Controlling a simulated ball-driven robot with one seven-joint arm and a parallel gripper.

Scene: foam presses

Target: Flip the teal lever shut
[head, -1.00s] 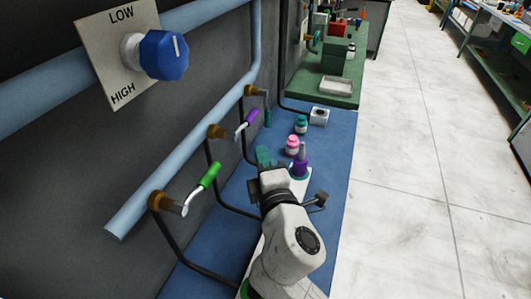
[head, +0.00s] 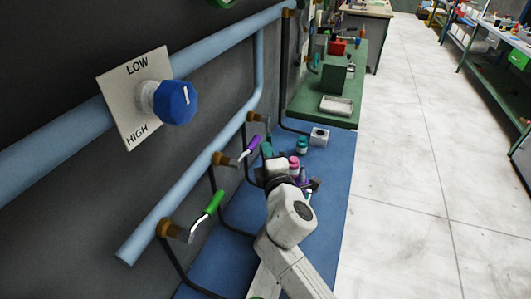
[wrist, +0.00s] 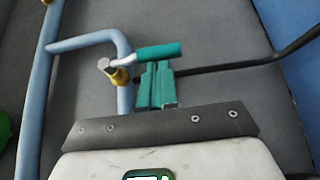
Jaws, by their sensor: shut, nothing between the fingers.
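The teal lever (wrist: 160,51) shows in the wrist view with its handle lying across the picture. A pale bent neck (wrist: 123,61) joins it to a brass fitting (wrist: 120,77) on the blue pipe. My gripper (wrist: 157,67) has teal fingers, shut and empty. Their tips are right at the lever's handle, below it in the picture; I cannot tell if they touch. In the head view my gripper (head: 267,150) is by the farthest valve (head: 256,117), where the lever is small and hard to separate from the fingers.
A purple lever (head: 253,145) and a green lever (head: 214,202) sit nearer on the same blue pipe (head: 190,190). A dark hose (wrist: 235,63) runs behind my fingers. Bottles, one teal (head: 302,145), stand on the blue mat (head: 335,180).

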